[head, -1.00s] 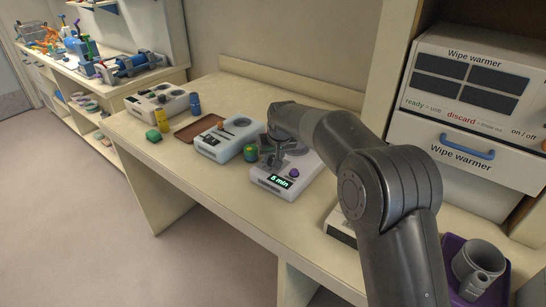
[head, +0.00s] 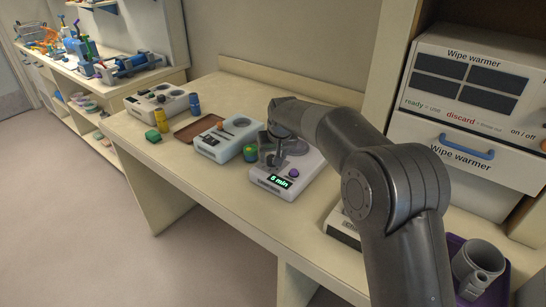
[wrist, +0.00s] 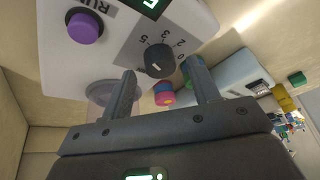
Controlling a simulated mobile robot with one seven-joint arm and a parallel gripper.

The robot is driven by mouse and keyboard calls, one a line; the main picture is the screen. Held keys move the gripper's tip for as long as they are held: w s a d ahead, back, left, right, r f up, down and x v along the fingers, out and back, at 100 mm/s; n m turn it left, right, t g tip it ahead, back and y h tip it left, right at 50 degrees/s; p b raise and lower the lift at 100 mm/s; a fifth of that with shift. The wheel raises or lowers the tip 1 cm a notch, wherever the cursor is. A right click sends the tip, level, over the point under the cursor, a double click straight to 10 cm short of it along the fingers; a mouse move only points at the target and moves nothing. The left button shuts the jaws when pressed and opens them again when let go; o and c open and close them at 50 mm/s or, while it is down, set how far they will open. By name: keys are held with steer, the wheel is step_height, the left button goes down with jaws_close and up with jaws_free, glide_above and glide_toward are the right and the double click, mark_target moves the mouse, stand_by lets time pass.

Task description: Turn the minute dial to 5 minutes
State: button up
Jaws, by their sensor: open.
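The device with the minute dial is a white box (head: 299,182) on the bench. Its lit green display (head: 279,182) appears to read 5 min, though the digit is small. Beside the display is a purple button (head: 293,173), also seen in the wrist view (wrist: 85,27). The dark round dial (wrist: 160,60) has a white pointer line and numbers around it, 2, 3 and 5 among them. My gripper (wrist: 162,70) is open and empty, with one finger on either side of the dial and visible gaps to it. In the head view my gripper (head: 272,157) hides the dial.
A green-and-blue jar (head: 250,153) stands left of the device. Beyond it are a pale blue device (head: 229,141), a brown tray (head: 195,130), a yellow bottle (head: 161,120) and a blue bottle (head: 195,104). The wipe warmer (head: 465,90) stands at right.

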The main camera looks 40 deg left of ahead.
steer(key=v, duration=0.9)
steer(key=shift+d+f, duration=0.1)
steer(key=shift+w+d+n, duration=0.1)
steer(key=shift+n, duration=0.3)
steer(key=x, duration=1)
steer(key=shift+a+f, duration=0.2)
steer(key=shift+a, duration=0.05)
steer(key=shift+c, duration=0.5)
